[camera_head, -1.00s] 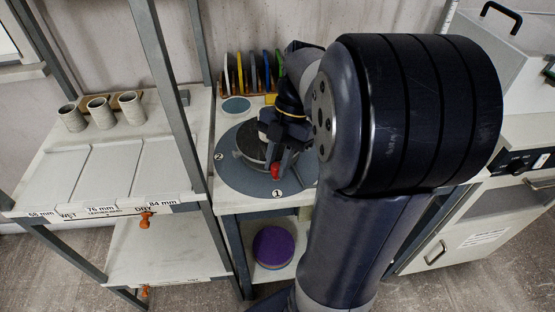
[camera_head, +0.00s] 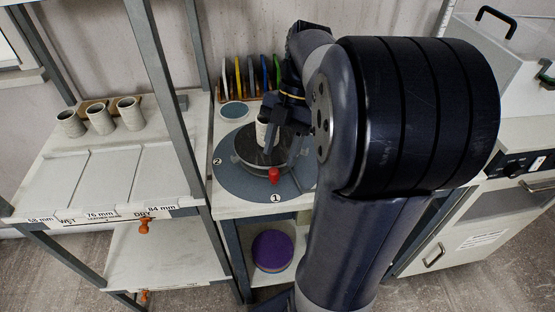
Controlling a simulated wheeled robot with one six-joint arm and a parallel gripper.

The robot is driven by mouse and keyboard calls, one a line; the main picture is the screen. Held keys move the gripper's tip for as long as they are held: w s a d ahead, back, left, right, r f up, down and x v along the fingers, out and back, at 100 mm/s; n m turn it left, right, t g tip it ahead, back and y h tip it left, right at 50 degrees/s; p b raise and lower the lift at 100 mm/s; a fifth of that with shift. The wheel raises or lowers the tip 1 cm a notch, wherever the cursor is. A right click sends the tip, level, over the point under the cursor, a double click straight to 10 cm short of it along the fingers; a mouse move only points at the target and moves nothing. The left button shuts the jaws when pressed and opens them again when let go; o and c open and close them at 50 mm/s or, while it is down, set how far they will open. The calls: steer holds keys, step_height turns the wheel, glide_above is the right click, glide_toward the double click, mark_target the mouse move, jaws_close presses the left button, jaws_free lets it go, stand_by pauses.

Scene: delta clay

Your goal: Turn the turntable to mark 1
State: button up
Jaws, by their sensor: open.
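The turntable (camera_head: 250,160) is a dark round plate on a blue-grey disc (camera_head: 236,184) on the bench. A red knob (camera_head: 273,175) shows at its front edge, just above the label of mark 1 (camera_head: 275,197). Mark 2 (camera_head: 217,161) is on the disc's left. A pale cup (camera_head: 262,133) stands on the turntable, partly hidden by my gripper (camera_head: 279,142). My gripper is over the plate, behind the knob and beside the cup. Its fingertips are hard to make out. My arm hides the right side of the disc.
A rack of coloured discs (camera_head: 250,76) stands behind the turntable, with a small round pad (camera_head: 234,110) before it. Shelves on the left hold several cups (camera_head: 101,117). A purple round item (camera_head: 272,250) lies on the shelf below. A metal post (camera_head: 166,95) rises to the left.

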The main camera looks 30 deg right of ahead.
mark_target(275, 170)
steer(key=v, duration=0.6)
steer(key=shift+p, duration=0.35)
steer(key=shift+d, duration=0.1)
steer(key=b+x, duration=0.1)
steer(key=x, duration=0.9)
steer(key=shift+s+a+f+b, duration=0.1)
steer(key=shift+a+f+b, duration=0.15)
steer(key=shift+b, duration=0.1)
steer(key=shift+d+r, duration=0.1)
steer(key=shift+r, duration=0.05)
